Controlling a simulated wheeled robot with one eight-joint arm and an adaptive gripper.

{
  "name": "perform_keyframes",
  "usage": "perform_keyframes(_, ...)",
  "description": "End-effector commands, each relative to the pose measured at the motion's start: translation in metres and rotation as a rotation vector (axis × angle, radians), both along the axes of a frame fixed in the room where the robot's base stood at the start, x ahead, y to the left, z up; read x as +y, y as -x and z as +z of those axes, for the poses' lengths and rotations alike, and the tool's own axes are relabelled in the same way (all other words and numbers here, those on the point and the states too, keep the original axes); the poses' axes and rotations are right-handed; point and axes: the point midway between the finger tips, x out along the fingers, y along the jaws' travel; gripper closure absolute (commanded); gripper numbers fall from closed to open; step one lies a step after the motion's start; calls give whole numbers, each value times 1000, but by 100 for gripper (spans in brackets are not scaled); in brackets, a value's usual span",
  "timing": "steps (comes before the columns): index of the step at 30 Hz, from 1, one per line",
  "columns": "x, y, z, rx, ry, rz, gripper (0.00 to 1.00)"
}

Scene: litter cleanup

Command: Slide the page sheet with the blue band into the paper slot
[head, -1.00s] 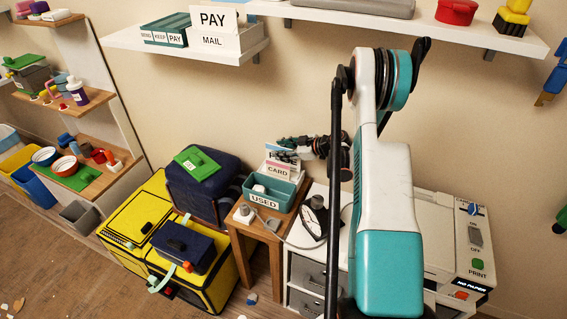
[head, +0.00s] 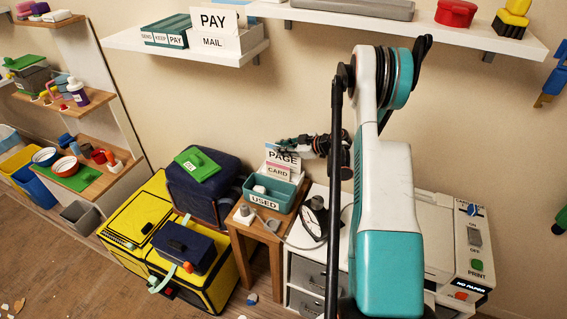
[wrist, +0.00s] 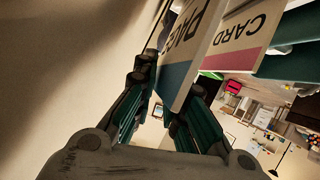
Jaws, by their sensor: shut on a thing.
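The page sheet (head: 284,157), a white board marked PAGE, stands above the small side table in the head view. In the wrist view the page sheet (wrist: 204,28) shows its blue band along the lower edge. My gripper (wrist: 168,92) is shut on the page sheet, its fingers at the banded end. In the head view my gripper (head: 292,146) reaches the sheet from the right. A card sheet (wrist: 240,33) with a pink band stands close beside it. The printer (head: 478,247) with a NO PAPER display is at the right; my arm hides part of it, and I cannot make out its slot.
A teal USED tray (head: 284,201) sits on the wooden side table (head: 245,226), in front of the sheets. A white drawer cabinet (head: 300,275) stands between table and printer. A wall shelf (head: 340,19) runs above. Yellow and dark blue boxes are at the left.

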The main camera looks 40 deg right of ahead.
Motion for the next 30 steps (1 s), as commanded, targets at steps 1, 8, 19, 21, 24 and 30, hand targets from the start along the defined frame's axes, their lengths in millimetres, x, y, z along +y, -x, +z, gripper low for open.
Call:
perform_keyframes(1,-1,0,4,-1,1,-1,100)
perform_keyframes(8,-1,0,14,-1,1,-1,100)
perform_keyframes(19,-1,0,31,-2,2,-2,100)
perform_keyframes(21,-1,0,34,0,2,-2,100)
perform_keyframes(24,-1,0,38,0,2,-2,100)
perform_keyframes(30,-1,0,40,-1,1,0,100)
